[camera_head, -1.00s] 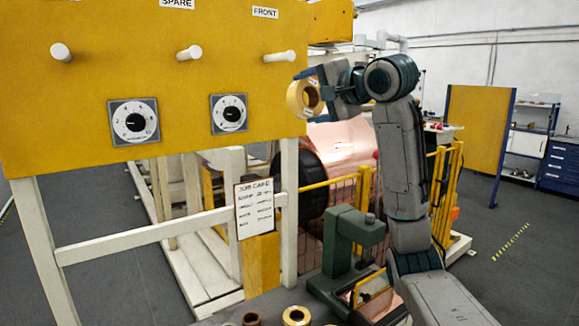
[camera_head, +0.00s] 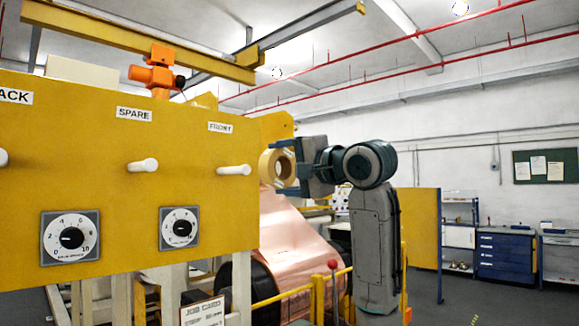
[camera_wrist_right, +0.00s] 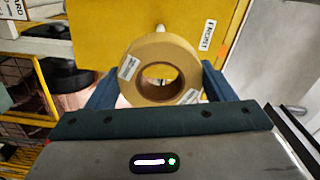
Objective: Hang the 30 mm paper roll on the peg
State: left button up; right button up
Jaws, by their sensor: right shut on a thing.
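A tan paper roll (camera_head: 267,168) with a wide hole is held in my right gripper (camera_head: 286,168), which is shut on its rim. In the right wrist view the roll (camera_wrist_right: 160,47) sits between the two fingers of the gripper (camera_wrist_right: 160,82), its hole facing the camera, with pale labels on its face. The white peg under the FRONT label (camera_head: 234,170) sticks out of the yellow panel (camera_head: 110,110), just left of the roll and at about its height. Its end also shows above the roll in the right wrist view (camera_wrist_right: 160,28). The roll looks apart from the peg. My left gripper is out of view.
A second white peg (camera_head: 142,165) is under the SPARE label, and another is cut off at the left edge. Two dials (camera_head: 180,228) are below the pegs. A copper foil drum (camera_head: 290,240) and yellow railing stand below the roll.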

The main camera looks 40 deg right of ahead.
aim_at(246, 174)
jog(key=shift+w+p, duration=0.3)
jog(key=shift+w, duration=0.45)
jog(key=shift+w+a+p, duration=0.15)
jog(key=shift+w+p, duration=0.4)
jog(key=shift+w, duration=0.7)
jog(key=shift+w+a+p, duration=0.1)
jog(key=shift+w+p, duration=0.45)
jog(key=shift+w, duration=0.7)
jog(key=shift+w+a+p, duration=0.15)
jog(key=shift+w+p, duration=0.75)
jog(key=shift+w, duration=1.05)
jog(key=shift+w+a+p, duration=0.15)
jog(key=shift+w+p, duration=0.75)
jog(key=shift+w, duration=1.05)
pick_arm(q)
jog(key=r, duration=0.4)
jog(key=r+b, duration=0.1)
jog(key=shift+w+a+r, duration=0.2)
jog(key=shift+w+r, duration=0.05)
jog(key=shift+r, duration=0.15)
pick_arm(e)
jog(key=shift+f, duration=0.45)
jog(key=o, duration=1.1)
jog(key=shift+s, duration=0.1)
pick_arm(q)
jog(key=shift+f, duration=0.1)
